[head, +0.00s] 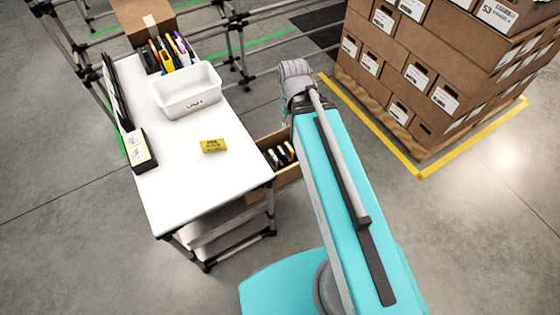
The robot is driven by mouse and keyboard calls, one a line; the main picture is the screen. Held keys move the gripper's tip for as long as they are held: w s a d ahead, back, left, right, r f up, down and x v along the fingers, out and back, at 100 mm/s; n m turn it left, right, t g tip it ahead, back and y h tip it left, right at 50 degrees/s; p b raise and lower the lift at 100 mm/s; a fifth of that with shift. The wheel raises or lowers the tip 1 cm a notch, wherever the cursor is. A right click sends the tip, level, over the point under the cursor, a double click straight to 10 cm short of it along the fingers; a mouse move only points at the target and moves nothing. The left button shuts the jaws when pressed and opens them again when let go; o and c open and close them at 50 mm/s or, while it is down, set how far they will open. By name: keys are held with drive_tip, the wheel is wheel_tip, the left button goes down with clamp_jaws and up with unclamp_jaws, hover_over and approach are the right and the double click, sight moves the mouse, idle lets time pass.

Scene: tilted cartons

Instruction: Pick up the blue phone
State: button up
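I cannot make out a blue phone in the head view. A brown carton (291,173) at the right side of the table holds several thin upright items (279,156), dark, white and orange. My arm hides the right part of this carton. Another brown carton (140,18) at the table's far end holds several items (170,52) with yellow, orange, purple and black parts. My arm reaches away from me, right of the table. My gripper does not show, so its state is hidden.
The white table (190,192) carries a white bin (187,92), a yellow packet (213,146) and a black box with yellow labels (138,150) at its left edge. Stacked cartons (425,75) stand at the back right inside yellow floor tape (420,172). The table's near part is clear.

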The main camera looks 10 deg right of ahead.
sight(281, 150)
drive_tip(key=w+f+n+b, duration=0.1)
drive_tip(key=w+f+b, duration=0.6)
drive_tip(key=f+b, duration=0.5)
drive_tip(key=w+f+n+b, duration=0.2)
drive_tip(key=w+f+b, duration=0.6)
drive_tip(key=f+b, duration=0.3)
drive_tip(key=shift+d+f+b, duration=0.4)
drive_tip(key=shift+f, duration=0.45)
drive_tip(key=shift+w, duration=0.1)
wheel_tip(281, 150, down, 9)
drive_tip(key=b, duration=0.8)
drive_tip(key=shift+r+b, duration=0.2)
drive_tip(key=shift+b, duration=0.1)
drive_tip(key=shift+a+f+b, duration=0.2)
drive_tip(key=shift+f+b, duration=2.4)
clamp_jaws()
